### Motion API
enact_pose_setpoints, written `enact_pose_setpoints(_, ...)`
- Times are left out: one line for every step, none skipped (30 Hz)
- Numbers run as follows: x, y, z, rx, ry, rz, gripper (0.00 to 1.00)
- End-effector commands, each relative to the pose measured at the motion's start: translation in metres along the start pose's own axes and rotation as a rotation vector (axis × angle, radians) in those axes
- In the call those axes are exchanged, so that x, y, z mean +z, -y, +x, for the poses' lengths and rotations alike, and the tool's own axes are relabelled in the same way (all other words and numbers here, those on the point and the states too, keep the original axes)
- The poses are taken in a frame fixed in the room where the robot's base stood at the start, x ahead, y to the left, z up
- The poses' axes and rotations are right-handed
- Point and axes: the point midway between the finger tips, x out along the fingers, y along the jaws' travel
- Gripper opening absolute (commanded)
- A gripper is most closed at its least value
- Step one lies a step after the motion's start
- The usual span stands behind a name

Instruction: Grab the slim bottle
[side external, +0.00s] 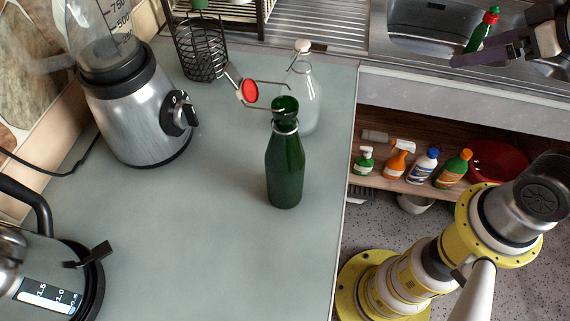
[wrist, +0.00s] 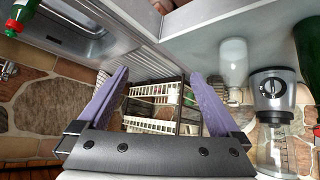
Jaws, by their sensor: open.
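A slim dark green glass bottle (side external: 285,170) with an open swing-top stopper stands upright on the grey-green counter. A clear glass swing-top bottle (side external: 311,100) stands just behind it, to its right. In the wrist view the clear bottle (wrist: 233,62) is right of the fingers, and the green bottle (wrist: 309,45) is cut off by the right edge. My gripper (side external: 462,60) is by the sink at upper right, well away from both bottles. In the wrist view its purple fingers (wrist: 158,80) are apart with nothing held between them.
A blender (side external: 135,110) and a kettle (side external: 55,275) stand at the left. A black wire basket (side external: 200,50) is at the back. A green bottle with a red cap (side external: 481,32) is at the sink (side external: 420,45), beside my gripper. The front counter is clear.

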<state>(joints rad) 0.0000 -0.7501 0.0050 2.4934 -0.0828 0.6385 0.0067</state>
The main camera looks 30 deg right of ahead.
Motion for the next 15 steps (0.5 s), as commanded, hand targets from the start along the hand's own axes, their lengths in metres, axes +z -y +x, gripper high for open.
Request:
enact_pose_setpoints(-0.020,-0.005,0.002,0.022,-0.084,-0.035,1.00)
enact_pose_setpoints(-0.033,-0.007,0.004,0.035,-0.134,-0.060,1.00)
enact_pose_setpoints(-0.049,-0.008,0.006,0.048,-0.197,-0.096,1.00)
enact_pose_setpoints(-0.060,-0.009,0.008,0.056,-0.241,-0.125,1.00)
enact_pose_setpoints(-0.071,-0.008,0.011,0.061,-0.282,-0.155,1.00)
enact_pose_setpoints(-0.085,-0.006,0.013,0.065,-0.337,-0.198,1.00)
enact_pose_setpoints(-0.095,-0.003,0.016,0.064,-0.376,-0.230,1.00)
enact_pose_setpoints(-0.104,0.000,0.018,0.060,-0.415,-0.264,1.00)
enact_pose_setpoints(-0.115,0.006,0.022,0.050,-0.464,-0.309,1.00)
enact_pose_setpoints(-0.123,0.012,0.025,0.039,-0.499,-0.344,1.00)
enact_pose_setpoints(-0.130,0.018,0.028,0.025,-0.534,-0.378,1.00)
enact_pose_setpoints(-0.138,0.028,0.032,0.001,-0.577,-0.423,1.00)
enact_pose_setpoints(-0.143,0.036,0.036,-0.020,-0.609,-0.458,1.00)
enact_pose_setpoints(-0.146,0.045,0.039,-0.045,-0.639,-0.491,1.00)
enact_pose_setpoints(-0.150,0.058,0.044,-0.085,-0.678,-0.534,1.00)
